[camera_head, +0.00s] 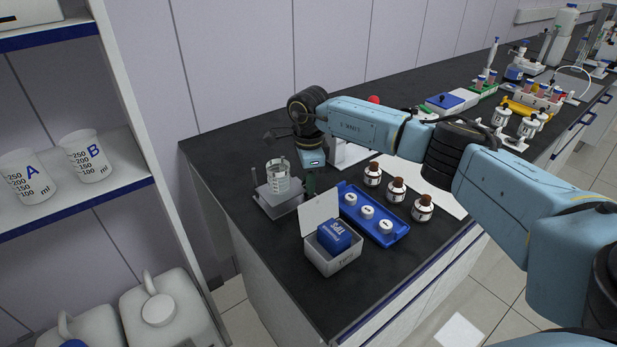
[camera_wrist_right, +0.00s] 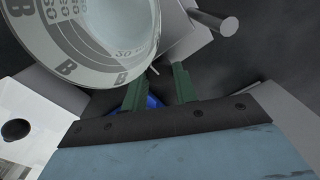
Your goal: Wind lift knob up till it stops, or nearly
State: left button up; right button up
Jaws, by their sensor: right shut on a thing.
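My right gripper (camera_head: 311,183) reaches down at the right side of a small grey lift stand (camera_head: 284,208). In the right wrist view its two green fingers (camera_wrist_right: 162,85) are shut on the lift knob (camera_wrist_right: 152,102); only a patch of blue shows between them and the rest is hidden. In the head view the knob is hidden by the fingers. A clear glass beaker (camera_head: 278,176) with graduations stands on the stand's plate. The beaker, marked B, fills the upper left of the right wrist view (camera_wrist_right: 95,40). My left gripper is not in view.
A white box (camera_head: 347,258) with open lid and blue pack stands in front of the stand. A blue tray (camera_head: 354,213) with white-capped items and several brown-capped bottles (camera_head: 397,190) lie to the right. A metal rod (camera_wrist_right: 228,25) rises beside the stand's plate.

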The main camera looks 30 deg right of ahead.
jog(key=o, duration=1)
jog(key=shift+c, duration=0.2)
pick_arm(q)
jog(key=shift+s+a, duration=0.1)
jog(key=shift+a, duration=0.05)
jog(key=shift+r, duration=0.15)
pick_arm(e)
jog(key=shift+r, duration=0.1)
jog(key=shift+r+p, duration=0.6)
jog(key=shift+r, duration=0.05)
notch_tip(320, 180, up, 7)
jog(key=p, duration=0.5)
jog(key=shift+s+f, duration=0.1)
jog(key=shift+f, duration=0.05)
pick_arm(q)
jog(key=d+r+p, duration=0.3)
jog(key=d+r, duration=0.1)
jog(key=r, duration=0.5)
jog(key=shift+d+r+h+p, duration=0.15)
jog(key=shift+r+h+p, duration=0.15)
jog(key=shift+p, duration=0.05)
pick_arm(e)
notch_tip(320, 180, up, 5)
jog(key=shift+r, duration=0.1)
